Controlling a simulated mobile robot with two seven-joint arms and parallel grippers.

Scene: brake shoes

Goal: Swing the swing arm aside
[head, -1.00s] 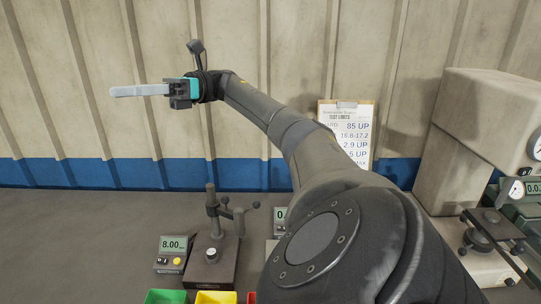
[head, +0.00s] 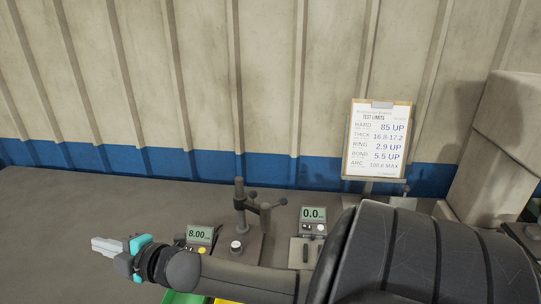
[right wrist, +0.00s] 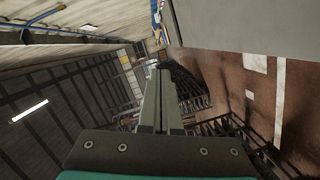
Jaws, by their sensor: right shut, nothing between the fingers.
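A small dark bench stand (head: 240,208) with an upright post shows in the head view, behind my right forearm. A short arm with ball-ended levers (head: 265,208) reaches right from its post; it looks like the swing arm. A round knob (head: 236,246) sits on the stand's base, which my arm partly hides. My right gripper (head: 96,244) is shut and empty, well left of the stand and apart from it, pointing left. Its closed fingers also show in the right wrist view (right wrist: 161,95), where the stand is not seen. My left gripper is not in view.
A display reading 8.00 (head: 199,234) stands left of the stand, and another reading 0.0 (head: 313,214) stands right of it. Green (head: 180,297) and yellow bins are partly hidden below my arm. A clipboard (head: 377,140) stands behind. The bench's left side is clear.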

